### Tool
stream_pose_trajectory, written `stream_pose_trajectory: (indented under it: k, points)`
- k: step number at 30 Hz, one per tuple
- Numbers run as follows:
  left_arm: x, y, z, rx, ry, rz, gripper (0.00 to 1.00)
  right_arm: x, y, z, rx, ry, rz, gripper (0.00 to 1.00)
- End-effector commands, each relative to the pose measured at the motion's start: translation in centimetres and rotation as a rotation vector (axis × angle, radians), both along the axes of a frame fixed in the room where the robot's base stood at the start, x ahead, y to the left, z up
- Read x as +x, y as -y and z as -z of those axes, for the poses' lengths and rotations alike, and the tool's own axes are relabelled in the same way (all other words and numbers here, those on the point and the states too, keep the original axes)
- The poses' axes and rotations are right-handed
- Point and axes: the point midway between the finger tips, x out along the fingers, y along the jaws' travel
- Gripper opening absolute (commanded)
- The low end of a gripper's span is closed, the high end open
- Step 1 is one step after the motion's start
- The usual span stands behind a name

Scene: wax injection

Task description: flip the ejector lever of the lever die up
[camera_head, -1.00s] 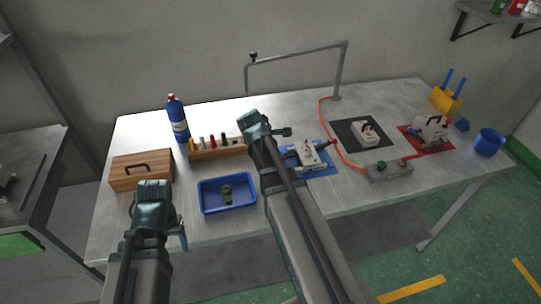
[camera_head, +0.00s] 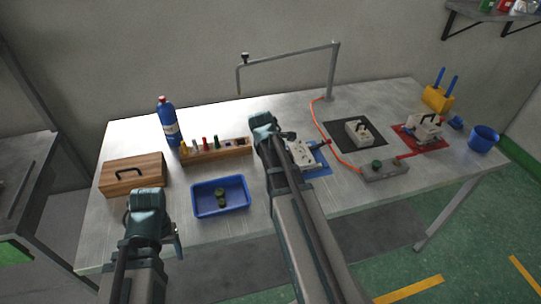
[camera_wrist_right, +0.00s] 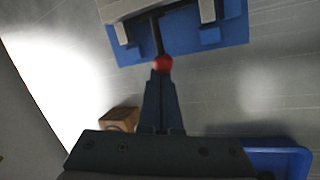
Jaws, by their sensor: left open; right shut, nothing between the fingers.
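The lever die (camera_head: 302,155) is a pale block on a blue mat (camera_head: 322,170), right of my right gripper. In the right wrist view, the die (camera_wrist_right: 137,8) is cut off by the top edge. Its dark lever (camera_wrist_right: 157,38) points toward my gripper and ends in a red ball knob (camera_wrist_right: 163,64). My right gripper (camera_wrist_right: 161,76) is shut and empty, with its tips close to the knob; I cannot tell if they touch. In the head view the knob is hard to make out. My left gripper (camera_head: 177,238) is open, low before the table's front edge.
A blue tray (camera_head: 197,208) holds a small green object. A tool rack (camera_head: 215,153), wooden box (camera_head: 118,184) and blue bottle (camera_head: 168,122) stand left. Right are a black mat (camera_head: 372,129), red mat (camera_head: 405,138) and grey control box (camera_head: 385,173).

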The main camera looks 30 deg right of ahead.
Motion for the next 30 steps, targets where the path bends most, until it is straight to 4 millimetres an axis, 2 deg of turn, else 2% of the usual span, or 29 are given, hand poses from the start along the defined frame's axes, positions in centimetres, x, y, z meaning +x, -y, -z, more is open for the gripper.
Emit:
stream_pose_trajectory:
  k: [1,5,20,30]
  points:
    - [0.0,0.0,-0.9,0.0,0.0,0.0,0.68,-0.1,0.3,-0.8,0.033,0.008,0.004,0.0]
    - [0.0,0.0,-1.8,0.0,0.0,0.0,0.68,-0.1,0.4,-1.5,0.089,0.024,0.002,0.0]
    - [0.0,0.0,-1.9,0.0,0.0,0.0,0.68,-0.1,0.5,-1.6,0.085,0.022,0.0,0.0]
    - [0.0,0.0,-3.3,0.0,0.0,0.0,0.68,-0.1,0.5,-3.0,0.085,0.022,0.0,0.0]
